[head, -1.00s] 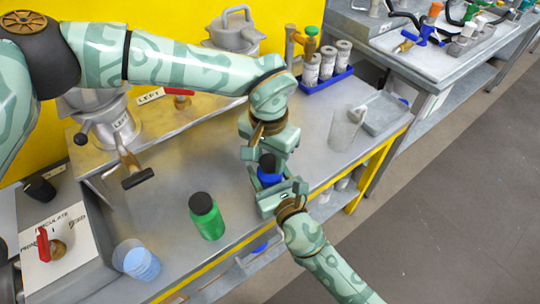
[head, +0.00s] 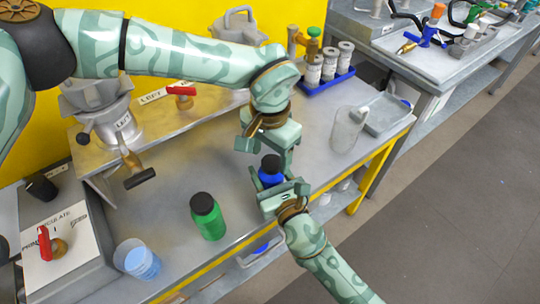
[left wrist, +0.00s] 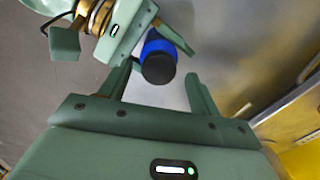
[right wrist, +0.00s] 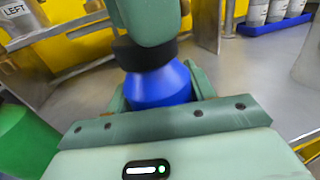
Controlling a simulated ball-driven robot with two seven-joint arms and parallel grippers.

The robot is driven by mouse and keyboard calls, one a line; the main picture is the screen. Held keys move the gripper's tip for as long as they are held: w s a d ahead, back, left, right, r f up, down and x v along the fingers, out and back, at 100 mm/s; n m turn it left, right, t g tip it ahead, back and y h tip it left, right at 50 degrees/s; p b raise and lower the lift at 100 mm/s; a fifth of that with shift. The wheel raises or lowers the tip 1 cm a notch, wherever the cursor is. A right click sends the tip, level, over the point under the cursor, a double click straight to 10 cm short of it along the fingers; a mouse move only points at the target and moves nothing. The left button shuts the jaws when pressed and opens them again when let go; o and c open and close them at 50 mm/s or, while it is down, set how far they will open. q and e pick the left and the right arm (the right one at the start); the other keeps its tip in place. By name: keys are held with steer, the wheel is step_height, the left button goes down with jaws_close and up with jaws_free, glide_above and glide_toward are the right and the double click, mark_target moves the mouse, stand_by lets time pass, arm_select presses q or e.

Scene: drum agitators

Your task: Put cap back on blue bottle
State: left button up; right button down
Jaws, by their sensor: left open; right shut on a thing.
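The blue bottle (head: 270,181) is held upright above the front part of the bench. My right gripper (head: 280,194) is shut on it; its body also shows in the right wrist view (right wrist: 160,88). The black cap (head: 271,163) sits on top of the bottle, and shows in the left wrist view (left wrist: 158,69) and the right wrist view (right wrist: 145,54). I cannot tell how tightly it is seated. My left gripper (head: 265,153) is open and empty just above the cap. In the left wrist view the cap lies beyond and between its spread fingers.
A green bottle (head: 208,219) with a black cap and a clear cup of blue liquid (head: 141,263) stand to the left. A clear jug (head: 346,130) and a blue rack of containers (head: 328,82) are at the right back. Bench (head: 170,200) between is mostly clear.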

arm_select(q)
step_height(320, 180, up, 3)
steer(key=shift+f, duration=0.1)
steer(key=shift+c, duration=0.2)
